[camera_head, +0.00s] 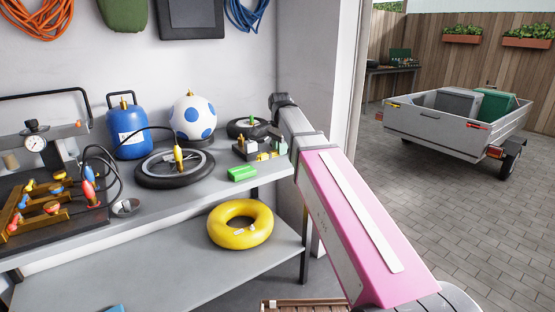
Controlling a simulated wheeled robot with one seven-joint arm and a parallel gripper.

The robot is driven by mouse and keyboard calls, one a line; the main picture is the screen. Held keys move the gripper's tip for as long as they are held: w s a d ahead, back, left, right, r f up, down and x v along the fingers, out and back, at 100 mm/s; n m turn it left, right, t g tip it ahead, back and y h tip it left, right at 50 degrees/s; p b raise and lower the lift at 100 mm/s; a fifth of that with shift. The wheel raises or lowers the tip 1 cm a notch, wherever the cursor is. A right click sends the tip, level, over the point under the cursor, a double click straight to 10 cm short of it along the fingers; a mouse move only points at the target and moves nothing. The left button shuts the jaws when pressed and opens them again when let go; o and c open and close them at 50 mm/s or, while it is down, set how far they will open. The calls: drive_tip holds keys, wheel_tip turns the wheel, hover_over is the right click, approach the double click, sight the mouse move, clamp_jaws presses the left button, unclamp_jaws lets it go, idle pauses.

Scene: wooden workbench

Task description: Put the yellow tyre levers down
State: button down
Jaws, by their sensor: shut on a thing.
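My pink and grey arm reaches in from the lower right, and its far end is over the right end of the bench. My gripper (270,152) is small and partly hidden among dark and grey parts there. It is shut on the yellow tyre levers (263,157), which show as small yellow pieces just above or at the shelf's right end. I cannot tell whether the levers touch the surface. A green box (241,173) lies just to the left and nearer.
On the grey bench (175,205) are a wheel (150,177), a blue gas bottle (128,138), a white ball with blue spots (193,116), a small tyre (240,127) and a wooden rack (40,215). A yellow ring (222,236) lies on the lower shelf. A trailer (430,132) stands outside.

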sight(278, 165)
drive_tip(key=shift+w+a+f, duration=0.2)
drive_tip(key=shift+a+f, duration=0.1)
drive_tip(key=shift+a, duration=0.05)
drive_tip(key=shift+f, duration=1.95)
drive_tip(key=shift+f, duration=0.15)
drive_tip(key=c, duration=0.9)
unclamp_jaws()
drive_tip(key=shift+c, duration=0.2)
wheel_tip(278, 165, up, 12)
drive_tip(key=shift+r, duration=0.2)
